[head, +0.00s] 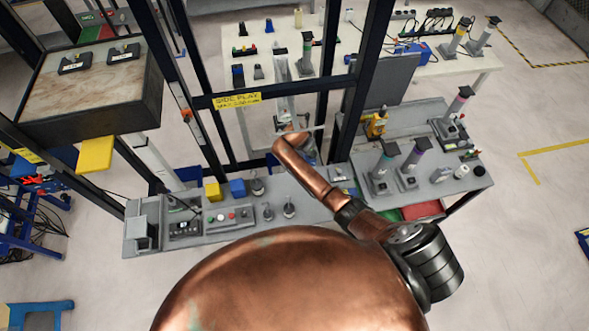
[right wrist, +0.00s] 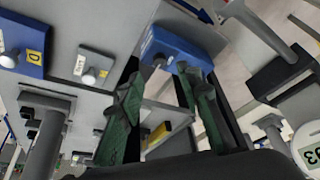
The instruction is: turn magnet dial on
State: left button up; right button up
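A grey box with a round knob (right wrist: 92,76) and another blue box with a knob (right wrist: 22,44) are to the left. No label I can read names the magnet dial. In the head view my right arm reaches over the grey bench; its gripper is mostly hidden. My left gripper is out of view.
The grey bench (head: 210,247) carries a button panel (head: 230,217), a yellow block (head: 214,191), a blue block (head: 237,188) and several column-like devices at right. Dark frame posts (head: 358,85) stand close to my right arm. A white table (head: 478,65) stands behind.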

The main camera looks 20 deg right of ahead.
jog(key=s+a, duration=0.6)
jog(key=a, duration=0.4)
jog(key=shift+a, duration=0.15)
jog(key=shift+s+f, duration=0.1)
jog(key=shift+f, duration=0.05)
